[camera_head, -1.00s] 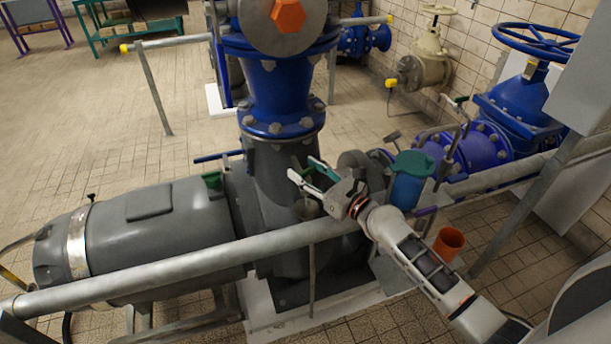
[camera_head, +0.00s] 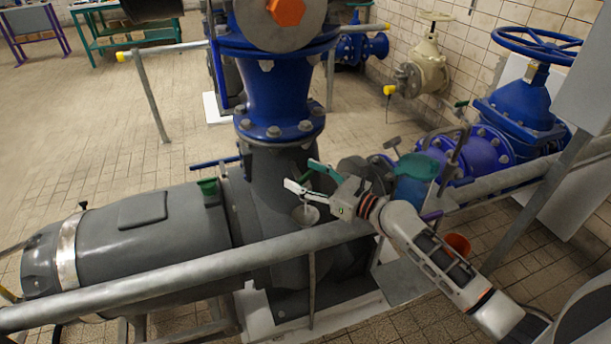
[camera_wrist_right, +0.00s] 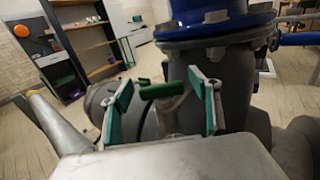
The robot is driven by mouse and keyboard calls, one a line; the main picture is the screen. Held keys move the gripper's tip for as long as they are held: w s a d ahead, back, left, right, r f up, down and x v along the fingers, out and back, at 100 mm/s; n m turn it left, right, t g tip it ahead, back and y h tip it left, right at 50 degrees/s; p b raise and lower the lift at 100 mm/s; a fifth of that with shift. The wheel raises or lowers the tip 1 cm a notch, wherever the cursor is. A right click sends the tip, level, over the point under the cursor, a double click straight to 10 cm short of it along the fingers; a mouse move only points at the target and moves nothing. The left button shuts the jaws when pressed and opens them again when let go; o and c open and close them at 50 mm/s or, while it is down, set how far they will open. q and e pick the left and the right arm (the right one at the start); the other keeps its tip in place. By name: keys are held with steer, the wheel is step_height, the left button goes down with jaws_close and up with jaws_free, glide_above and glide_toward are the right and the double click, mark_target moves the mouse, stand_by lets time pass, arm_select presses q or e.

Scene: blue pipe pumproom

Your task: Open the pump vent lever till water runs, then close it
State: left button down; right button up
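The green vent lever (camera_wrist_right: 160,91) lies roughly level between my right gripper's two fingers in the right wrist view, on a small grey fitting in front of the grey pump body. My right gripper (camera_wrist_right: 160,82) is open, with teal pads on either side of the lever; I cannot tell whether either pad touches it. In the head view, the right gripper (camera_head: 299,174) is at the front of the pump body (camera_head: 272,185), just above a small pale cup (camera_head: 306,214). The lever is hard to tell from the teal fingers there. No running water shows. My left gripper is out of view.
A grey rail (camera_head: 190,278) runs across the front, below my right arm. A blue container with a green top (camera_head: 415,167) stands right of the gripper, near an orange cup (camera_head: 457,243). A blue handwheel valve (camera_head: 520,105) is at the right.

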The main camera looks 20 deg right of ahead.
mark_target(306, 175)
steer(key=shift+r, duration=0.15)
steer(key=shift+r, duration=4.9)
